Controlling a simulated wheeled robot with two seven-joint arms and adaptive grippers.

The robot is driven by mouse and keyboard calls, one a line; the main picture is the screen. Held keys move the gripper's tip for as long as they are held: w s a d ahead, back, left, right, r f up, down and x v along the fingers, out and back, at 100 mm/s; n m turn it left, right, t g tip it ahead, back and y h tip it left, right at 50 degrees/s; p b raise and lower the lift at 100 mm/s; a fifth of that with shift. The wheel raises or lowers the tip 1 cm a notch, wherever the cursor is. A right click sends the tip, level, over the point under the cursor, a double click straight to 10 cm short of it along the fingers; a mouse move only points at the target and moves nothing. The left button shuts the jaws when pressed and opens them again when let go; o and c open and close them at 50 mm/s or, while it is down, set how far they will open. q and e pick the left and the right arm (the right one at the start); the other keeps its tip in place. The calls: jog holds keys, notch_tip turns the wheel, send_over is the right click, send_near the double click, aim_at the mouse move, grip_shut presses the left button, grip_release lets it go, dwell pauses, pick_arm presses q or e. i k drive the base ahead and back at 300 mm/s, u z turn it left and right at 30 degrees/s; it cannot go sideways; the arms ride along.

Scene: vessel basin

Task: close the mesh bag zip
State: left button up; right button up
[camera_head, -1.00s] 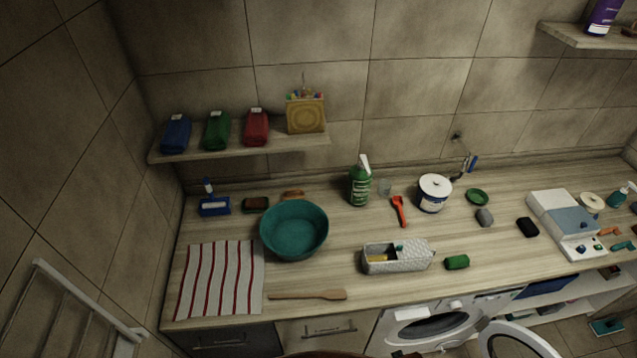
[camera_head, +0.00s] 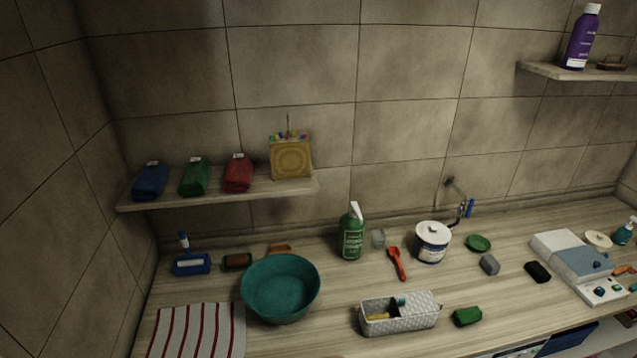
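I cannot make out a mesh bag or a zip for certain. A white patterned oblong container (camera_head: 412,319) stands on the counter at the front, right of the teal basin, in the head view. Its top is open at the left part, with something yellow and something teal showing inside. Whether it is a bag or a basket, I cannot tell, and no zip can be made out on it. Neither of my grippers shows in the view.
The teal basin (camera_head: 281,289), green spray bottle (camera_head: 352,236), red brush (camera_head: 397,263), white lidded tub (camera_head: 432,243) and green block (camera_head: 467,316) stand around it on the counter (camera_head: 340,290). A wall shelf (camera_head: 222,192) holds rolled cloths and a peg bag (camera_head: 291,158).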

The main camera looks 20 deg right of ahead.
aim_at(419, 303)
jog(key=z, duration=1.35)
